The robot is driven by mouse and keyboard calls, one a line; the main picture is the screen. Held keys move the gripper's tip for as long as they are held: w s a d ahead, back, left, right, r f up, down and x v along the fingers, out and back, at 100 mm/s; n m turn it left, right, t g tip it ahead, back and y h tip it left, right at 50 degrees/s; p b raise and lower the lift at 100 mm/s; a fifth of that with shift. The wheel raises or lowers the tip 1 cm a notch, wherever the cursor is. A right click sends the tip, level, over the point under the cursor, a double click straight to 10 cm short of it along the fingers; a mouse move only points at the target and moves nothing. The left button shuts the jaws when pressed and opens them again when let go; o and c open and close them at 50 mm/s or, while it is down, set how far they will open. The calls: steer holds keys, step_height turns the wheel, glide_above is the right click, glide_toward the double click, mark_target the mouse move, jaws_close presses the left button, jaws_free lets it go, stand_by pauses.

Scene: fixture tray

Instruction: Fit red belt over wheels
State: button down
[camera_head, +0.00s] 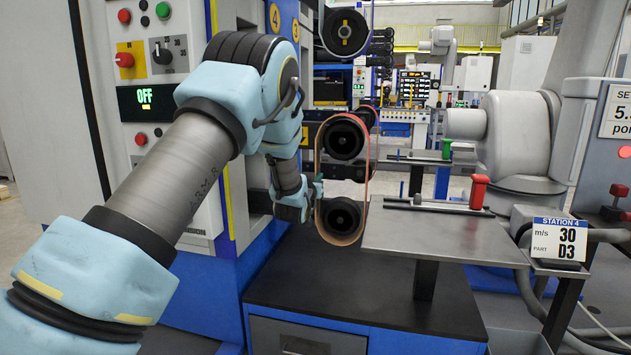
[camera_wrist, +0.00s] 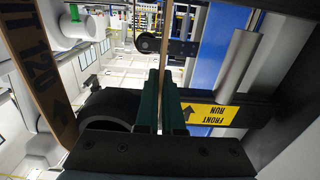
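The belt (camera_head: 367,190), reddish-tan, hangs as a tall upright loop. In the head view its outline surrounds the upper black wheel (camera_head: 345,138) and the lower black wheel (camera_head: 340,216). I cannot tell how far it sits onto either wheel. My gripper (camera_head: 314,190) is at the loop's left run, between wheel heights. In the wrist view, my gripper's dark green fingers (camera_wrist: 162,92) are close together with the belt's thin edge between them. The belt's other run (camera_wrist: 38,75), with printed lettering, passes at the left, beside a black wheel (camera_wrist: 112,105).
A yellow FRONT RUN label (camera_wrist: 211,114) lies right of my fingers. Another black roller (camera_head: 345,32) is above the wheels. A grey metal table (camera_head: 430,232) with a red-handled clamp (camera_head: 478,192) stands close on the right. The control panel (camera_head: 150,60) is on the left.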

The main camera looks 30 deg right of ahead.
steer(key=shift+w+d, duration=0.3)
steer(key=shift+w, duration=0.1)
steer(key=shift+b+x, duration=0.4)
steer(key=shift+x, duration=0.55)
steer(key=shift+f+b, duration=0.4)
steer(key=shift+b, duration=0.45)
stand_by(0.5)
steer(key=c, duration=1)
jaws_free()
steer(key=shift+o, duration=0.5)
steer(key=shift+o, duration=0.9)
